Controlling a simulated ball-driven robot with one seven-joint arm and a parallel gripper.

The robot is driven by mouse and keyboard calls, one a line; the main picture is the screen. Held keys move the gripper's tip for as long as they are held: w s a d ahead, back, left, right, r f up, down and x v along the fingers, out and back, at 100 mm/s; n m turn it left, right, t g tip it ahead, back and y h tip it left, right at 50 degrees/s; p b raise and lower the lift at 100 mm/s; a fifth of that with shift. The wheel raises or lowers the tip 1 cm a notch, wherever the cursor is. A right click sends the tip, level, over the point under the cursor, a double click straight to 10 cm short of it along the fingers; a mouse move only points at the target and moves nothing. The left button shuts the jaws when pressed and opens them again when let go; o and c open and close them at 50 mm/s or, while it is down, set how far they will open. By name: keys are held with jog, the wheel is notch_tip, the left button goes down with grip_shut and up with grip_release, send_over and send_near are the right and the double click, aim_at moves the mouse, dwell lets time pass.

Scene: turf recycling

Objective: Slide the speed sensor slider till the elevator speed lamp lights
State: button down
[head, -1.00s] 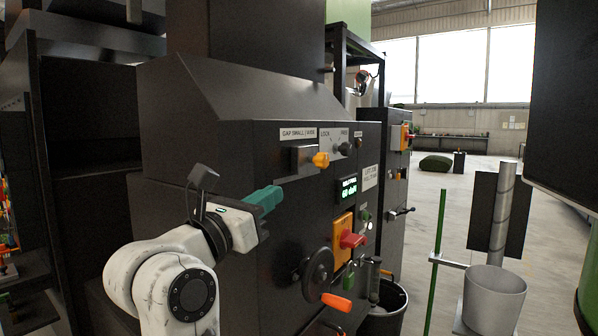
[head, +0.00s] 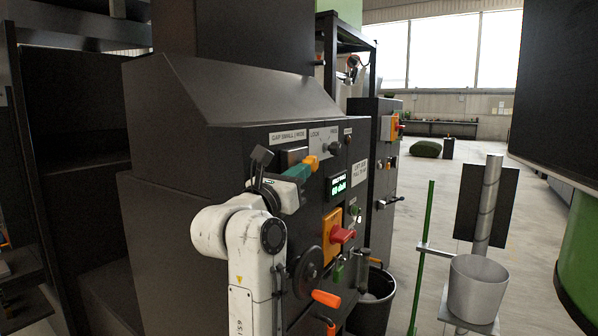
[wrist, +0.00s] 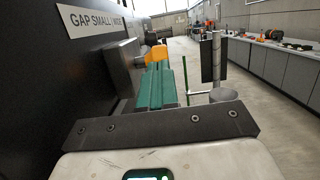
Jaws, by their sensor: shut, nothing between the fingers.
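A slider with an orange knob (head: 313,161) on a grey block (head: 292,156) sits on the dark machine panel under a label reading "GAP SMALL | WIDE" (head: 288,136). The knob (wrist: 157,54) and the block (wrist: 122,67) also show in the wrist view. My gripper (head: 304,170) is shut and empty, its teal fingers beside the block with their tips close to the knob. In the wrist view the fingertips (wrist: 158,68) partly cover the knob's lower part; I cannot tell whether they touch it. I cannot tell which fitting is the speed lamp, or whether one is lit.
The panel also carries a dark knob (head: 335,148), a green-lit display (head: 338,184), a red switch on an orange plate (head: 341,236) and a handwheel (head: 308,272). A black bucket (head: 374,310) stands below. Open floor lies to the right, with a metal bucket (head: 477,290).

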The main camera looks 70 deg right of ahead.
jog(key=shift+d, duration=0.1)
jog(key=shift+s+d+r, duration=0.1)
jog(key=shift+s+d, duration=0.05)
jog(key=shift+d, duration=0.45)
